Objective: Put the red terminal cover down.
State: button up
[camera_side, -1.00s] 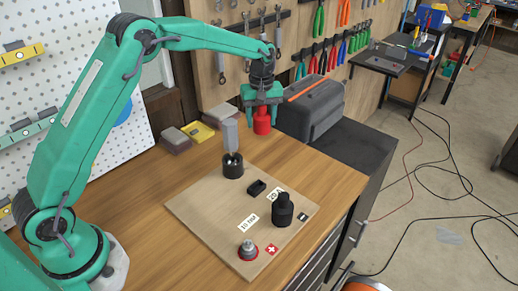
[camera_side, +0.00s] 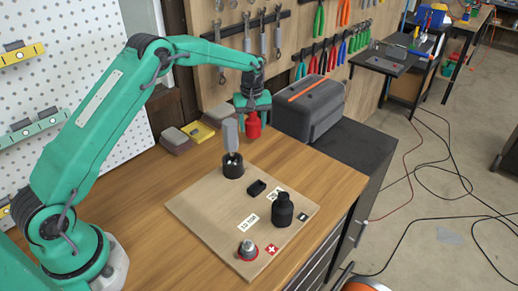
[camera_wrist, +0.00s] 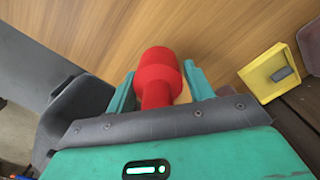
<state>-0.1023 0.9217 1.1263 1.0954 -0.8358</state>
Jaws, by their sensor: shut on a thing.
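The red terminal cover (camera_side: 253,128) is held between the fingers of my gripper (camera_side: 252,108), above the rear part of the wooden bench and behind the board. In the wrist view the cover (camera_wrist: 157,72) sits between the two green fingers (camera_wrist: 160,86), with its wide round end pointing away from my gripper. A bare metal terminal post (camera_side: 247,250) with a red ring stands near the board's front corner, beside a red plus mark (camera_side: 272,249). A black cover (camera_side: 283,210) stands on the board's right side.
The light board (camera_side: 205,215) also carries a black holder (camera_side: 233,171) with a grey upright tool, a small black block (camera_side: 257,187) and paper labels. A grey toolbox (camera_side: 310,108) stands right of my gripper. A yellow tray (camera_side: 198,132) lies left. Bare bench surrounds the board.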

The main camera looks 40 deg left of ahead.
jog(key=shift+f, duration=0.95)
jog(key=shift+f, duration=0.2)
jog(key=o, duration=1.3)
jog(key=shift+c, duration=0.2)
jog(key=shift+r, duration=0.15)
notch_tip(320, 180, up, 12)
jog(key=shift+r, duration=0.15)
